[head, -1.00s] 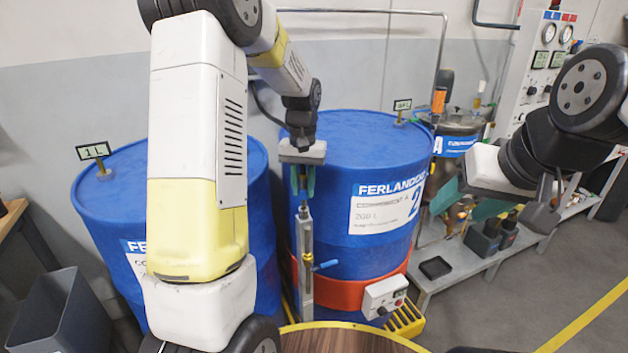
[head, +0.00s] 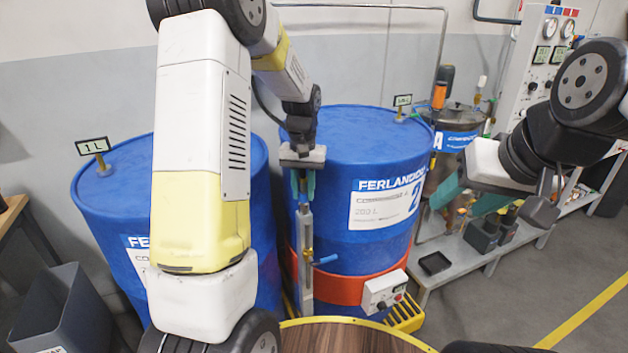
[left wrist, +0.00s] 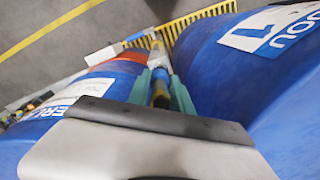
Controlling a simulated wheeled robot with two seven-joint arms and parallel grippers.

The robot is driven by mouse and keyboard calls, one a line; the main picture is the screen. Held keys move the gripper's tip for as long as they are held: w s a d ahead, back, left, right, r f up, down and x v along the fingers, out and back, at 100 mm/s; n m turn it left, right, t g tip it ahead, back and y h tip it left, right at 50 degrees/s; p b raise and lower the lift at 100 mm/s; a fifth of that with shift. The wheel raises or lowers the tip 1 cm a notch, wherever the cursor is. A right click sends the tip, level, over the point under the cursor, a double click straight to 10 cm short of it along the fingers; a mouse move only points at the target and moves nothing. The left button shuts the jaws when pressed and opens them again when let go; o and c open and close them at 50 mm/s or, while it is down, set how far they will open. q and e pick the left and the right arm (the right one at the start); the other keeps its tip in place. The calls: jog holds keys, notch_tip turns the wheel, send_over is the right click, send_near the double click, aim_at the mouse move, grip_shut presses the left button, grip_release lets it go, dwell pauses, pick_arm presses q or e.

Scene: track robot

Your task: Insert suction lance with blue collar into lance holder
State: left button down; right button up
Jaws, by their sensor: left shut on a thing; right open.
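My left gripper (head: 303,186) points down in the gap between two blue drums, near the right one. Its teal fingers are shut on the suction lance, whose blue and brass-coloured part shows between the fingertips in the left wrist view (left wrist: 160,92). Directly below the fingers stands a narrow grey upright piece (head: 305,228), with a brass fitting and a blue lever (head: 326,260) beside it. I take it for the lance holder; how far the lance is inside it cannot be told. My right gripper (head: 482,203) is open and empty, at the right near the bench.
The right drum (head: 340,140) has an orange band and a control box (head: 384,292). The left drum (head: 105,200) is partly behind my left arm. A grey bin (head: 60,310), a low bench (head: 465,270) and a round wooden top (head: 345,338) stand around. Floor at right is clear.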

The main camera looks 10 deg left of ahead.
aim_at(303, 176)
pick_arm(q)
jog(key=shift+f, duration=0.55)
jog(key=c, duration=1.1)
grip_release()
jog(key=shift+o, duration=0.2)
jog(key=shift+r, duration=3.95)
jog(key=s+d+r+t+h, duration=0.1)
jog(key=s+r+t, duration=0.2)
jog(key=s, duration=0.9)
jog(key=s+d+r+t+h, duration=0.1)
jog(key=s+r+t, duration=0.2)
jog(key=s+r, duration=0.4)
jog(key=s, duration=0.5)
jog(key=shift+r+m, duration=0.3)
jog(key=shift+r, duration=0.1)
